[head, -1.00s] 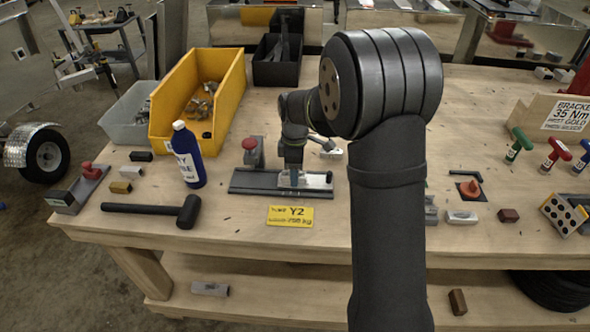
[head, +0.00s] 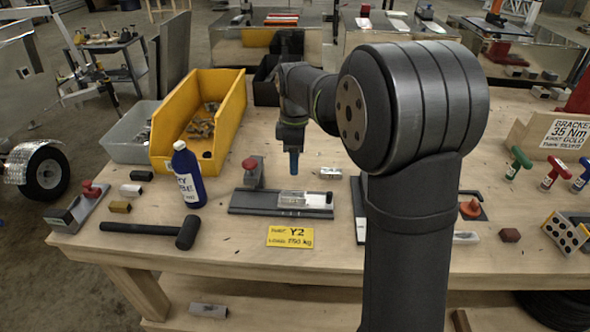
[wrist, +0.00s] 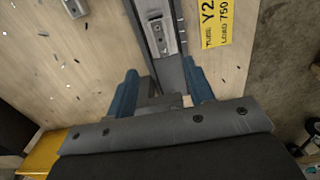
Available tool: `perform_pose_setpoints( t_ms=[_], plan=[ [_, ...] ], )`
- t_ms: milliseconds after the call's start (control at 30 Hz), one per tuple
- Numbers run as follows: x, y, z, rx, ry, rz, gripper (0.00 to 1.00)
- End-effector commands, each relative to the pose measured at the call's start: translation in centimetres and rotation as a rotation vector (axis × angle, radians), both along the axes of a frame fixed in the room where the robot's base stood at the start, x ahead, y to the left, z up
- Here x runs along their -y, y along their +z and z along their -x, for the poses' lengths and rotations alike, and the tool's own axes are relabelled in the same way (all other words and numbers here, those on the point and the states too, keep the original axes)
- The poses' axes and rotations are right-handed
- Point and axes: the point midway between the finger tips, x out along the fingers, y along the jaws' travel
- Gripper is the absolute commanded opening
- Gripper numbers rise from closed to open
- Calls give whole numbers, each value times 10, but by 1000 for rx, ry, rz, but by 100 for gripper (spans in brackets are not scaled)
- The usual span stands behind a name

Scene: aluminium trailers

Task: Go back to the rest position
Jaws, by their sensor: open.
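A silver metal piece (head: 303,200) lies on the right part of the fixture and also shows in the wrist view (wrist: 161,30). A red-topped clamp (head: 252,170) stands at the fixture's back left. My fingertips are clear of the fixture and the piece.
A yellow bin (head: 228,120) of metal parts and a blue bottle (head: 187,175) stand to the left. A black mallet (head: 150,229) lies at the front left. A yellow Y2 label (head: 290,236) lies in front of the fixture. Red and green-handled tools (head: 535,168) stand at right.

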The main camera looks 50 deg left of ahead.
Motion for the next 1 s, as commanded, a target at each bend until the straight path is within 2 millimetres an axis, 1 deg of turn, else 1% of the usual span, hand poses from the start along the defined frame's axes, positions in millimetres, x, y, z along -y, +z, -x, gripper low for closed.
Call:
perform_pose_setpoints(
  t_ms=[100,367,533,667,1000],
  plan=[
    [0,5,0,1,0,-1,48],
    [0,5,0,1,0,-1,48],
    [0,-2,0,-1,0,2,48],
    [0,-19,0,-1,0,3,48],
    [1,-87,0,-1,0,3,48]
  ],
)
